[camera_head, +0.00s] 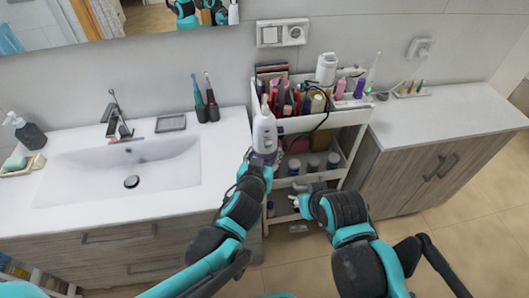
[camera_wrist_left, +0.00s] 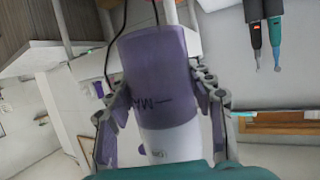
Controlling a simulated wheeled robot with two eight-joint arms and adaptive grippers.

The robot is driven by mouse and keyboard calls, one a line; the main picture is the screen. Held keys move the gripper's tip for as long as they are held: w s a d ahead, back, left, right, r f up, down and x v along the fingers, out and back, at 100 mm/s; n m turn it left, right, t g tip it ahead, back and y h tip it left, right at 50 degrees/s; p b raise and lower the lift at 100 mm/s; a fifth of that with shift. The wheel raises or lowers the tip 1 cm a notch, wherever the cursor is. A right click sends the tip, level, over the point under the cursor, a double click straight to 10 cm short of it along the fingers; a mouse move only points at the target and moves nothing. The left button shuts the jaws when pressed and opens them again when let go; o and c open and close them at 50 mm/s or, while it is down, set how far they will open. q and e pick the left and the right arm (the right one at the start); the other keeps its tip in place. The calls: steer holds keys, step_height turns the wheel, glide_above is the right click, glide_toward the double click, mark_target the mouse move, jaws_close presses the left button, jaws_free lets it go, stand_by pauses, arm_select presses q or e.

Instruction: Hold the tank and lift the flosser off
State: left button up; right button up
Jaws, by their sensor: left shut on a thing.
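The flosser (camera_head: 264,128) is a white upright body with a narrow top, sitting on a purple translucent tank (camera_head: 265,157) in front of the cart. In the left wrist view the tank (camera_wrist_left: 155,75) fills the middle, upside down, with dark lettering, and the white flosser part (camera_wrist_left: 172,142) joins its lower end. My left gripper (camera_wrist_left: 158,110) is shut on the tank, with a finger on each side. My right gripper (camera_head: 299,200) is low in front of the cart, below and right of the tank and apart from it. Its finger opening is too small to make out.
The white cart (camera_head: 345,119) holds many cosmetics on its top tier and jars below. A sink counter (camera_head: 100,213) with two dark-based toothbrushes (camera_head: 206,105) stands to the left. A cabinet (camera_head: 440,115) with a mostly clear top stands to the right.

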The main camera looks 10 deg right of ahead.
arm_select(q)
steer(key=w+a+f+b, duration=0.1)
steer(key=a+f+b, duration=0.2)
steer(key=w+a+f+b, duration=0.2)
steer(key=a+f+b, duration=0.1)
steer(key=w+a+f+b, duration=0.2)
steer(key=a+f+b, duration=0.1)
steer(key=shift+w+f, duration=0.1)
steer(key=shift+f, duration=0.1)
steer(key=shift+w+a+f+b, duration=0.35)
steer(key=shift+a+f+b, duration=0.1)
steer(key=shift+a+f, duration=0.1)
stand_by(0.3)
steer(key=shift+f, duration=0.15)
stand_by(0.5)
